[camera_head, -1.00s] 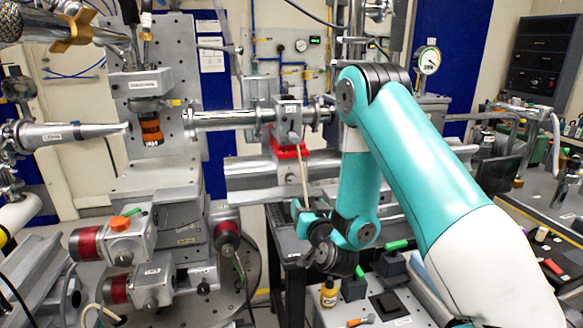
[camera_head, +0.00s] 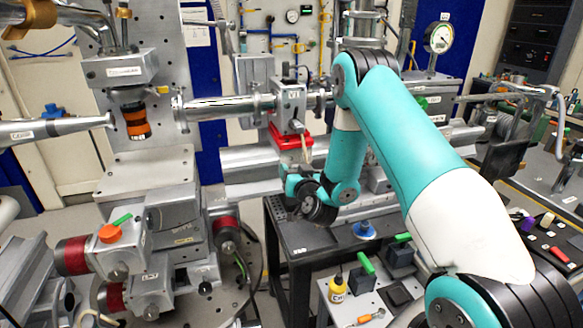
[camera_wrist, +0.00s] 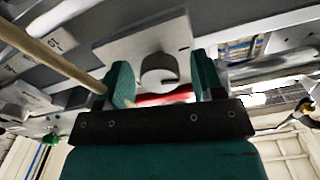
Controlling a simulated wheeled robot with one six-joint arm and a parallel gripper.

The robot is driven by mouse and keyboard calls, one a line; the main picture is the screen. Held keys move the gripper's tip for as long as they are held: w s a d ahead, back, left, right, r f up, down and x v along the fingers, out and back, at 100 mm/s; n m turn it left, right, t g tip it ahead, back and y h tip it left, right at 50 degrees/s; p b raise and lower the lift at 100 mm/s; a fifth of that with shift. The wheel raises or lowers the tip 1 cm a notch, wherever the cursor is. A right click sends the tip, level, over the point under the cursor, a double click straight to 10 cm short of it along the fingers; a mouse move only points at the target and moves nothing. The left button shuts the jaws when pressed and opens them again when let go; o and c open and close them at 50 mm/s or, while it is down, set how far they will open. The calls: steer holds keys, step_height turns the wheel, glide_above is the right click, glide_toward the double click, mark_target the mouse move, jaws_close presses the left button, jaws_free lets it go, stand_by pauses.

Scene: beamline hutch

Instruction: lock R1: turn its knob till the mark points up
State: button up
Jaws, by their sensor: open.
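A round grey knob (camera_wrist: 160,72) sits on a pale plate in the wrist view, with a dark line low on its face whose direction I cannot judge. It appears to be the knob (camera_head: 297,126) on the grey box (camera_head: 291,97) on the beam pipe; the box's small label looks like V1, and I cannot read R1 anywhere. My gripper (camera_wrist: 160,88) is open; its teal fingers frame the knob from below, with no contact that I can confirm. In the head view my gripper (camera_head: 298,186) is below the box, partly hidden by its own wrist.
A thin wooden rod (camera_wrist: 52,44) runs close to my left finger. A red clamp (camera_head: 290,137) is under the box. An orange knob (camera_head: 110,233) is on the stage at left. A black table (camera_head: 305,240) and a yellow bottle (camera_head: 337,285) are below.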

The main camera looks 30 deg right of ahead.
steer(key=shift+c, duration=0.2)
steer(key=c, duration=0.9)
steer(key=shift+m, duration=0.3)
steer(key=m+b, duration=0.1)
steer(key=m, duration=0.2)
steer(key=shift+d+f+b, duration=0.1)
steer(key=shift+b, duration=0.2)
steer(key=m+b, duration=0.1)
steer(key=m, duration=0.3)
steer(key=m+b, duration=0.1)
steer(key=m, duration=0.3)
steer(key=shift+m, duration=0.3)
steer(key=shift+f+m, duration=0.1)
steer(key=shift+m, duration=1.8)
